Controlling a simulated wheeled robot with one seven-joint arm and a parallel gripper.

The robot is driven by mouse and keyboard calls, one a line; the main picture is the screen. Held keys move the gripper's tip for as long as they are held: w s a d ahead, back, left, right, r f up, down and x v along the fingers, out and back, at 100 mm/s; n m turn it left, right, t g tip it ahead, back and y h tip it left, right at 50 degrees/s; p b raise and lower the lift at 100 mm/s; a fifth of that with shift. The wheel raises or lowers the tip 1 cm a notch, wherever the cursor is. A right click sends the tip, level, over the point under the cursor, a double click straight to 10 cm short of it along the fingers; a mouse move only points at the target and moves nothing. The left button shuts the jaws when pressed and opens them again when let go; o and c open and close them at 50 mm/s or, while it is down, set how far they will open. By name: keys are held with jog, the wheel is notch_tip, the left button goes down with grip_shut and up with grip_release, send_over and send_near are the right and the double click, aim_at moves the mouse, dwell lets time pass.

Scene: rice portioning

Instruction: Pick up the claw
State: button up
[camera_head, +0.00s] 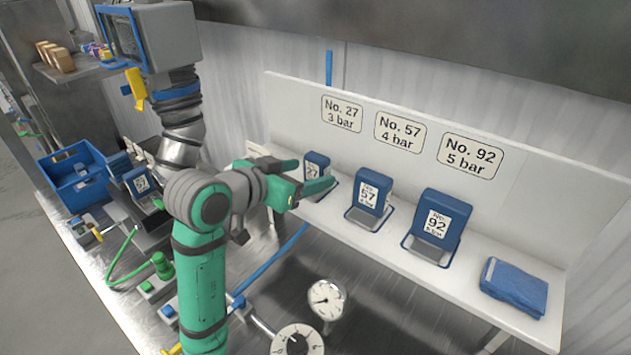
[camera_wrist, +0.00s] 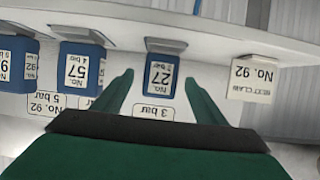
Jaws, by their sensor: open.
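The task line does not say which claw is meant. Blue blocks with white labels stand in grey holders on the white shelf: No. 27 (camera_head: 316,163), No. 57 (camera_head: 371,190) and No. 92 (camera_head: 439,222). My gripper (camera_head: 312,187) is open and empty in front of the No. 27 block, at the shelf's left part. In the wrist view, the No. 27 block (camera_wrist: 161,74) shows upside down between the two fingers of my gripper (camera_wrist: 162,88). No contact can be made out. The No. 57 block (camera_wrist: 80,66) is beside it. My fingers partly hide the No. 27 block in the head view.
A white card reading No. 92 (camera_wrist: 251,80) shows in the wrist view. A folded blue cloth (camera_head: 514,287) lies at the shelf's right end. A sign panel (camera_head: 520,185) rises behind the blocks. A gauge (camera_head: 326,298) stands below. A blue crate (camera_head: 75,180) is at left.

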aim_at(312, 171)
jog(key=x, duration=0.3)
jog(key=shift+w+d+f, duration=0.15)
jog(key=shift+w, duration=0.15)
jog(key=shift+c, duration=0.6)
jog(key=c, duration=1.4)
